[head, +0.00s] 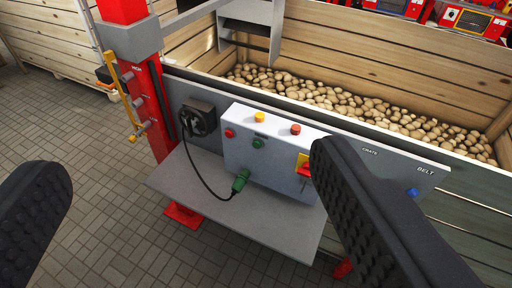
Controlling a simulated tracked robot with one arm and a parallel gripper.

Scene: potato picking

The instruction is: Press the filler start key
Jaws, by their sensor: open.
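A white control box (240,154) stands on the grey shelf of a red-framed machine, in the middle of the view. Its front carries a green key (258,143) and, to the left of that, a red key (229,133). No label can be read beside them, so I cannot tell from writing which is the start key. My gripper (185,162) is open and empty, its black ribbed fingers wide apart at the left and right. The right finger overlaps the box's right end and hides part of it; nothing shows between the fingers but the machine.
An orange lamp (260,117) and a red lamp (296,129) stand on the box top. A red-and-yellow switch (303,167) is near the right finger. A cable links a black socket (199,119) to a green plug (240,181). A potato crate (390,71) is behind.

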